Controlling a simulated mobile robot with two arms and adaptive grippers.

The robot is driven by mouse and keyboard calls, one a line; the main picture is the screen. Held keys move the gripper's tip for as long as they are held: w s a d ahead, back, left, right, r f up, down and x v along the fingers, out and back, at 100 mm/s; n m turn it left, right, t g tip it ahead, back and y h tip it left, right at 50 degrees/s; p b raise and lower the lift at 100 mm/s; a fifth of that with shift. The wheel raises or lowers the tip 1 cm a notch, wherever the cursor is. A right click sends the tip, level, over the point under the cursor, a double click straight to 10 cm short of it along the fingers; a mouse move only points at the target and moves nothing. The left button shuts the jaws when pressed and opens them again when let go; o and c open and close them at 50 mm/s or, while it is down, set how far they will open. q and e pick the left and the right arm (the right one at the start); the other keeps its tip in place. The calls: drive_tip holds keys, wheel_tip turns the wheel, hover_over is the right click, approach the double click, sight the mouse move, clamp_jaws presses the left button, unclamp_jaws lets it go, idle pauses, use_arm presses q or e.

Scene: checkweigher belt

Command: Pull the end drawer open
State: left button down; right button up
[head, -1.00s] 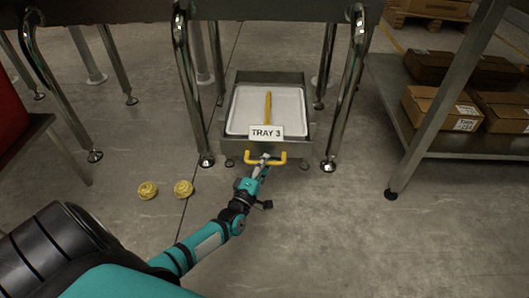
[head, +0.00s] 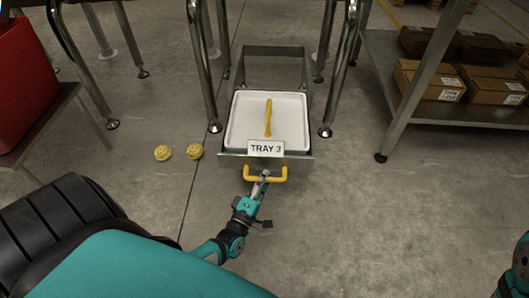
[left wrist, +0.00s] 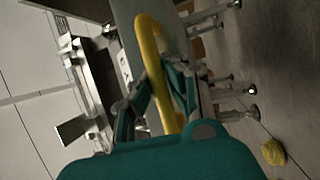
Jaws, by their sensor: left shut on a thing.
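The end drawer (head: 228,159) is a low metal drawer under the belt frame, pulled partly out of its housing. It holds a white tray (head: 240,115) with a yellow stick-like thing (head: 268,118) lying in it. A plate on its front reads TRAY 3 (head: 266,149). My left gripper (head: 263,177) is shut on the yellow handle (head: 284,174) at the drawer front. In the left wrist view the yellow handle (left wrist: 150,55) passes between the fingers (left wrist: 155,92). A small piece of my right arm shows at the right edge; its gripper is out of view.
Two yellow round things (head: 163,153) (head: 195,151) lie on the floor left of the drawer. A shelf (head: 450,112) with cardboard boxes stands right. A red container (head: 25,85) is at the left edge. The floor right of the drawer is clear.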

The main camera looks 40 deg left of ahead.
use_arm(q)
drive_tip(key=shift+s+d+r, duration=0.1)
drive_tip(key=shift+s+d, duration=0.25)
drive_tip(key=shift+s, duration=0.2)
drive_tip(key=c, duration=1.3)
unclamp_jaws()
